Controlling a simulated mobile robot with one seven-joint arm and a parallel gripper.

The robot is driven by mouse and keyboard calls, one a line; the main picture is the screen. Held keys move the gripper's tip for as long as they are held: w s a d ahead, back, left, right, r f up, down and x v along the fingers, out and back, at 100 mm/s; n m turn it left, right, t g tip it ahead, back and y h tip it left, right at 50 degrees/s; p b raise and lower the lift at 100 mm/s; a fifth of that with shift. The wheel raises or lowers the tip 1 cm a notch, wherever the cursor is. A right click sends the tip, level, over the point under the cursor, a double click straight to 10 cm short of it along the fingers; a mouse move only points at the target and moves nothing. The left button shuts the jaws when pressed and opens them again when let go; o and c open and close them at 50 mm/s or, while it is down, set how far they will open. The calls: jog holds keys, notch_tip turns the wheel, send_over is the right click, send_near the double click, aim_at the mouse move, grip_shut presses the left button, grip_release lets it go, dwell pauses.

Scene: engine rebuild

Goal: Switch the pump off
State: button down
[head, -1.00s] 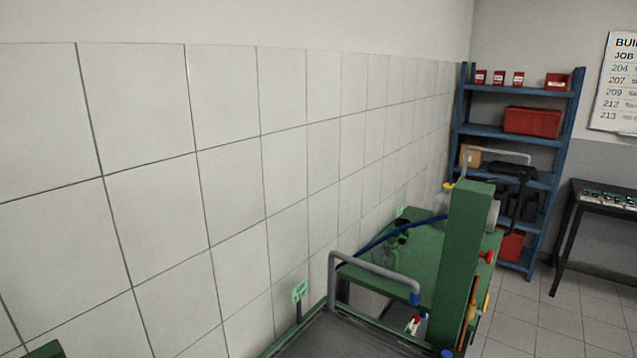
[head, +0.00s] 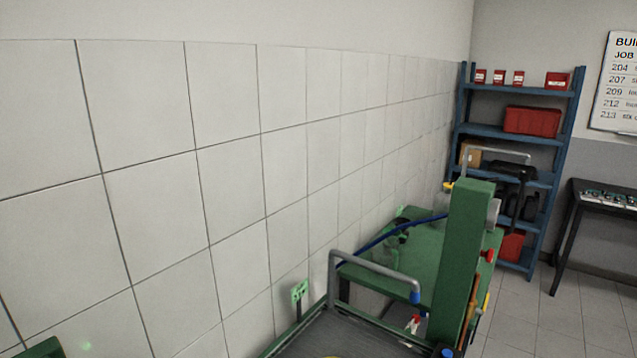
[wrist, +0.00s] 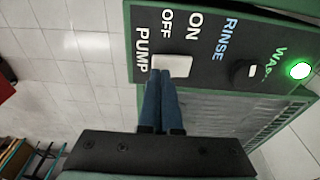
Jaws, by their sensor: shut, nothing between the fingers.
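In the wrist view, a dark control panel (wrist: 215,50) with a green edge carries a white pump switch (wrist: 172,65), next to the labels PUMP, OFF and ON. My gripper (wrist: 157,74) has its two blue fingers shut together, with nothing between them. The fingertips are at the lower left part of the switch and overlap its edge in the picture. I cannot tell whether they press on it. The head view does not show my gripper or this switch.
In the head view, a green machine (head: 468,250) with a grey pipe (head: 375,268) stands before a blue shelf (head: 508,130).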

jog(key=shift+f+b, duration=0.3)
jog(key=shift+f, duration=0.2)
notch_tip(320, 180, up, 7)
jog(key=p, duration=0.7)
jog(key=shift+r+p, duration=0.1)
jog(key=shift+p, duration=0.2)
jog(key=shift+w, duration=0.1)
